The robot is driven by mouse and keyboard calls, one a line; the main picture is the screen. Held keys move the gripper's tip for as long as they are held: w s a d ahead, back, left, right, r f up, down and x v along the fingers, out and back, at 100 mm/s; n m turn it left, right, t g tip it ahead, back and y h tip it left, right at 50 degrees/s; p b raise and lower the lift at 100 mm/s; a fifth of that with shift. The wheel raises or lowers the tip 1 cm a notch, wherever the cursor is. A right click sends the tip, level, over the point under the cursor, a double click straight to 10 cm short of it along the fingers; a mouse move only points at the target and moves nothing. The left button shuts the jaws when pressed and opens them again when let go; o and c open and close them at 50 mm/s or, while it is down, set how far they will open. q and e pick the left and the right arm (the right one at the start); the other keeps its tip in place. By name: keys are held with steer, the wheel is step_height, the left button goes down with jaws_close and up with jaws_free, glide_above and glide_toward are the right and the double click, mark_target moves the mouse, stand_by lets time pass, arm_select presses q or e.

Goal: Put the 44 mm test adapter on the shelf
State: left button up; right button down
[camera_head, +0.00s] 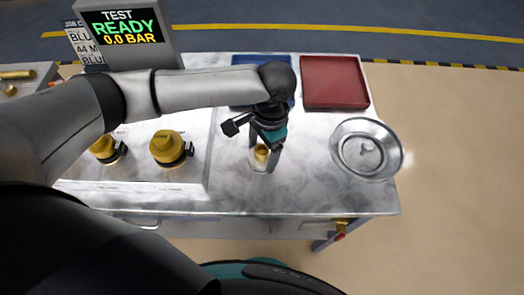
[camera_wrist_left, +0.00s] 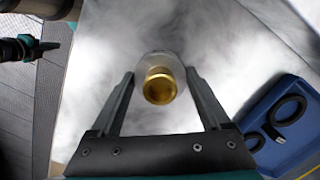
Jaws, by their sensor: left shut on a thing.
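My left gripper (camera_head: 264,162) points down over the front middle of the bench. Its fingers are shut on the test adapter (camera_head: 261,153), a small brass-topped piece with a pale, clear-looking lower part. In the left wrist view the adapter (camera_wrist_left: 160,87) shows as a round brass mouth between the fingers. It is upright at or just above the bench top; I cannot tell if it touches. A side shelf (camera_head: 45,72) with brass pieces lies at the far left. A black and teal part in the left wrist view (camera_wrist_left: 27,46) looks like my right gripper; its fingers are unclear.
A blue tray (camera_head: 240,98) with black rings and a red tray (camera_head: 334,83) lie at the back. A steel bowl (camera_head: 364,150) stands right. Two brass fittings (camera_head: 168,147) with black clamps stand left. The display (camera_head: 124,27) reads "TEST READY 0.0 BAR".

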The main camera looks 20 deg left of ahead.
arm_select(q)
steer(key=o, duration=1.3)
